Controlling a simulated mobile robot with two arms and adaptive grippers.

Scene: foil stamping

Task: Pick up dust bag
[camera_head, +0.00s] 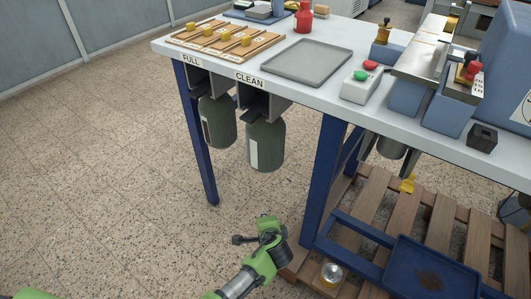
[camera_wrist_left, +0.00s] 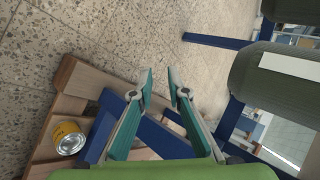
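Grey-green dust bags with pale labels hang under the bench: one below the FULL sign (camera_head: 217,120), one below the CLEAN sign (camera_head: 263,143). A third similar bag (camera_head: 391,147) hangs partly hidden under the machine. My left arm (camera_head: 262,262) reaches in low, below the CLEAN bag and beside the blue bench leg; its fingers are hard to make out in the head view. In the left wrist view my left gripper (camera_wrist_left: 160,76) is open, with nothing between its fingers. A large bag (camera_wrist_left: 277,88) is to its right, apart from the fingers. My right gripper is not in view.
The bench (camera_head: 325,31) has blue legs and bears a grey tray (camera_head: 306,62) and a button box (camera_head: 360,88). A wooden pallet (camera_head: 483,228) with a blue tray (camera_head: 431,268) and a tin (camera_head: 331,273) is at the lower right. Left floor is clear.

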